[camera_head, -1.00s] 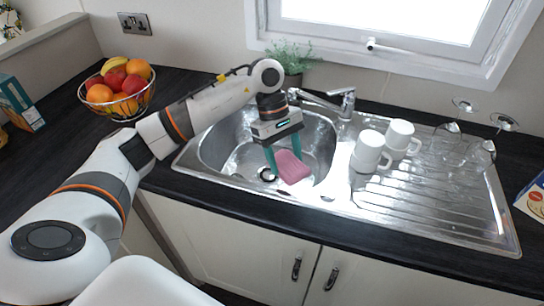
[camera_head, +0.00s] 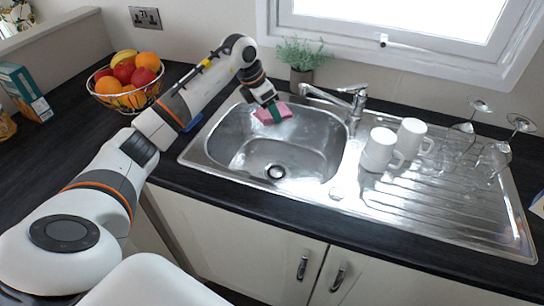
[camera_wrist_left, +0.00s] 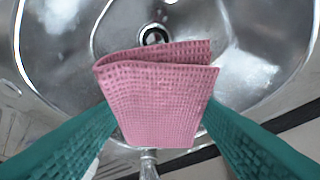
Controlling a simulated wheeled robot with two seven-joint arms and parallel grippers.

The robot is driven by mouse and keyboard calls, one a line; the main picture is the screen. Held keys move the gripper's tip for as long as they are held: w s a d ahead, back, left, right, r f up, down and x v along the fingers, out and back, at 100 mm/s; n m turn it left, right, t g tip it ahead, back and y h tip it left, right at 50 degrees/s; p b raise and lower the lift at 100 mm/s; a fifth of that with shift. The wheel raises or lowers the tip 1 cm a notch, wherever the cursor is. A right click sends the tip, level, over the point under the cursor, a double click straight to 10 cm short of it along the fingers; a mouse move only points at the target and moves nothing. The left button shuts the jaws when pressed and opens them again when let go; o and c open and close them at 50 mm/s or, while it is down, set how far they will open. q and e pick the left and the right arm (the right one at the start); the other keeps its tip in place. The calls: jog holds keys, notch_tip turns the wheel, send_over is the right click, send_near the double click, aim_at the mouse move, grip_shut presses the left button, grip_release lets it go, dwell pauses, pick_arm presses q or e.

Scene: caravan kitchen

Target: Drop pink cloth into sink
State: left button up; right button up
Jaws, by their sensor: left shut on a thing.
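The pink cloth (camera_head: 273,113) is held by my left gripper (camera_head: 275,111) over the back left part of the sink basin in the head view. In the left wrist view the folded pink cloth (camera_wrist_left: 158,98) sits between the two green fingers, with the basin and its drain behind it. The left gripper is shut on the cloth. The steel sink (camera_head: 300,150) has an empty basin with a dark drain at its bottom. The cloth's height above the basin is hard to tell. My right gripper is not in view.
White mugs (camera_head: 380,150) and upturned glasses (camera_head: 480,145) stand on the drainboard (camera_head: 440,200) at the right. The tap (camera_head: 350,98) and a potted plant (camera_head: 301,58) are behind the sink. A fruit basket (camera_head: 127,88) stands on the dark counter at the left.

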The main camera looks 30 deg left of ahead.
pick_arm(q)
jog(key=shift+f+b, duration=0.8)
jog(key=shift+f, duration=0.8)
jog(key=shift+r, duration=0.1)
jog(key=o, duration=1.1)
jog(key=b+v, duration=0.1)
jog(key=v, duration=1.1)
